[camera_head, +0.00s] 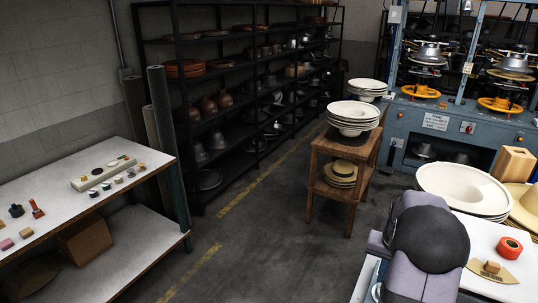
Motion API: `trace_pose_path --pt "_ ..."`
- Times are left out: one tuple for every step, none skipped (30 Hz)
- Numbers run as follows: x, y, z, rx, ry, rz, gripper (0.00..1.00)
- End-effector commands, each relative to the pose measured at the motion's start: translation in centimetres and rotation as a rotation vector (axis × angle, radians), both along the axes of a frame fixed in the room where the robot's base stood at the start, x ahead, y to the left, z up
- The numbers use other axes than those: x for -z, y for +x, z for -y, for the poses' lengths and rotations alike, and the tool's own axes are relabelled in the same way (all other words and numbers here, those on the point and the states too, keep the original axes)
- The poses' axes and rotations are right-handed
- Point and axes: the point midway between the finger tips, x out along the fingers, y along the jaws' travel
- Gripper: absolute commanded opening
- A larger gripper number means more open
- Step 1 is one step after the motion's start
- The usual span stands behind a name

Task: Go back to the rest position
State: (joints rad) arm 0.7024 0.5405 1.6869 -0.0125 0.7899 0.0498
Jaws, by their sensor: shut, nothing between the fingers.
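My gripper is not in view. A large grey and black rounded body, which looks like part of my own arm, fills the lower right and hides part of the white table (488,284) there. The blue hat press (452,148) stands at the back right, with metal hat forms (430,54) above orange round plates (421,91). A stack of cream hat bodies (463,187) sits on the right-hand table, with a tan hat (525,207) at its right, cut by the picture edge.
A red tape roll (509,248) and a small wooden block (492,267) lie on the right-hand table. A wooden stand (324,196) holds stacked hats mid-scene. A left workbench (92,222) carries small items. Dark shelves (187,127) line the wall. The middle floor is clear.

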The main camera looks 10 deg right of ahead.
Motion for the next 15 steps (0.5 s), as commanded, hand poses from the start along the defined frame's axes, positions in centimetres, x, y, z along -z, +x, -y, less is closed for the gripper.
trace_pose_path --pt "1.1 -1.1 -0.9 -0.006 0.021 -0.025 0.00" --pt "1.8 -1.7 -1.5 -0.010 0.034 -0.040 0.00" --pt "2.7 -2.8 -2.4 -0.014 0.053 -0.062 0.00" --pt "3.4 -3.8 -3.2 -0.018 0.071 -0.083 0.00" --pt "4.1 -4.8 -4.2 -0.023 0.088 -0.103 0.00" --pt "4.7 -6.3 -5.5 -0.029 0.110 -0.128 0.00" --pt "5.0 -7.4 -6.5 -0.033 0.124 -0.143 0.00" --pt "5.2 -8.5 -7.6 -0.041 0.138 -0.159 0.00" --pt "5.2 -9.8 -9.4 -0.061 0.153 -0.178 0.00" --pt "5.1 -10.6 -10.9 -0.081 0.162 -0.191 0.00" --pt "4.9 -11.4 -12.3 -0.105 0.169 -0.203 0.00" --pt "4.7 -12.5 -14.4 -0.142 0.176 -0.218 0.00" --pt "4.4 -13.2 -15.9 -0.173 0.179 -0.228 0.00" --pt "4.1 -13.9 -17.5 -0.208 0.179 -0.236 0.00" --pt "3.7 -14.9 -19.5 -0.257 0.176 -0.245 0.00"
